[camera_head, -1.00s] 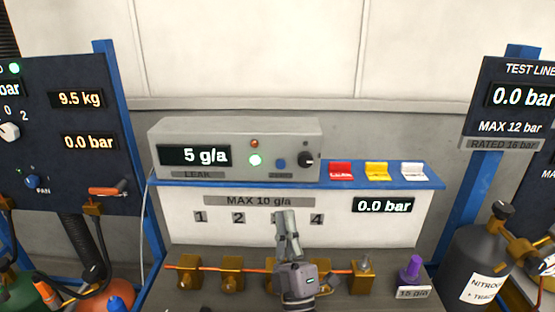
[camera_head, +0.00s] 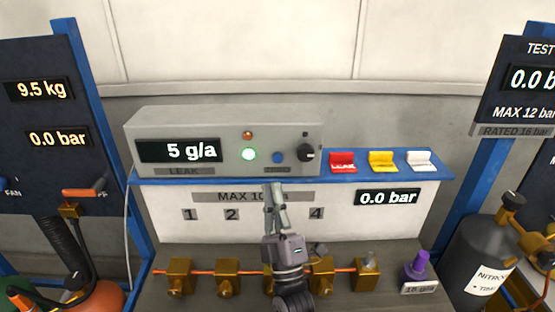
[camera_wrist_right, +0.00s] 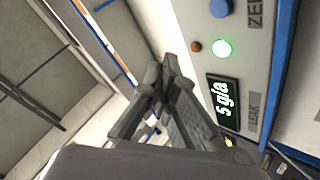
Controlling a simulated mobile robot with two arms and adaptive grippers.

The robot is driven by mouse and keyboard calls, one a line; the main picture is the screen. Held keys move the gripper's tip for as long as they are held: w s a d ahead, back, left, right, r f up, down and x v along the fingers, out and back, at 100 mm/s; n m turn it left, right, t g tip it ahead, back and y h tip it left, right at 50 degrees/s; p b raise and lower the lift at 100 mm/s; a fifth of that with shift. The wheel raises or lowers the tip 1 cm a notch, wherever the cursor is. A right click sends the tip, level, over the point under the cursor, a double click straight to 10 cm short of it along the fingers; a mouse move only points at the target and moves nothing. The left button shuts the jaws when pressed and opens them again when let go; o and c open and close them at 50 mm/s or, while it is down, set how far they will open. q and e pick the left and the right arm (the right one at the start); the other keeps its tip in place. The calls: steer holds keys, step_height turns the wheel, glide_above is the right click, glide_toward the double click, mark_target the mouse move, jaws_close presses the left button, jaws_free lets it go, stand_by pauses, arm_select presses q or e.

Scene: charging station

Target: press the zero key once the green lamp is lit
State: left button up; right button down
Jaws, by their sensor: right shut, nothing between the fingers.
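The grey leak meter (camera_head: 222,122) stands on the blue shelf and its display reads 5 g/a. Its green lamp (camera_head: 249,154) is lit, and it also glows in the right wrist view (camera_wrist_right: 222,48). The blue zero key (camera_head: 278,158) is right of the lamp; it shows at the top of the wrist view (camera_wrist_right: 220,8), by a partly cut-off label. My right gripper (camera_head: 270,187) is shut and empty, pointing up, just below the key in the picture. Its fingers (camera_wrist_right: 163,72) show beside the meter in the wrist view. I do not see my left gripper.
A black knob (camera_head: 306,152) sits right of the key, a red lamp (camera_head: 248,134) above the green one. Red, yellow and white clips (camera_head: 382,161) stand on the shelf. Brass valves (camera_head: 228,277) line the bench below; a purple-topped part (camera_head: 419,265) stands right.

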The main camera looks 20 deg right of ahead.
mark_target(278, 158)
arm_select(q)
steer(key=f+b, duration=0.1)
steer(key=w+f+b, duration=0.1)
steer(key=f+b, duration=0.1)
steer(key=shift+w+f, duration=0.15)
steer(key=shift+w, duration=0.2)
arm_select(e)
steer(key=w, duration=0.2)
steer(key=w+d, duration=0.1)
steer(key=w, duration=0.2)
steer(key=w+d, duration=0.1)
steer(key=w, duration=0.2)
steer(key=shift+w+d, duration=0.1)
steer(key=shift+d, duration=0.1)
steer(key=shift+w, duration=0.1)
stand_by(0.5)
arm_select(q)
steer(key=shift+w+f, duration=0.1)
steer(key=shift+f, duration=0.05)
arm_select(e)
steer(key=shift+w+d, duration=0.1)
steer(key=shift+w, duration=0.25)
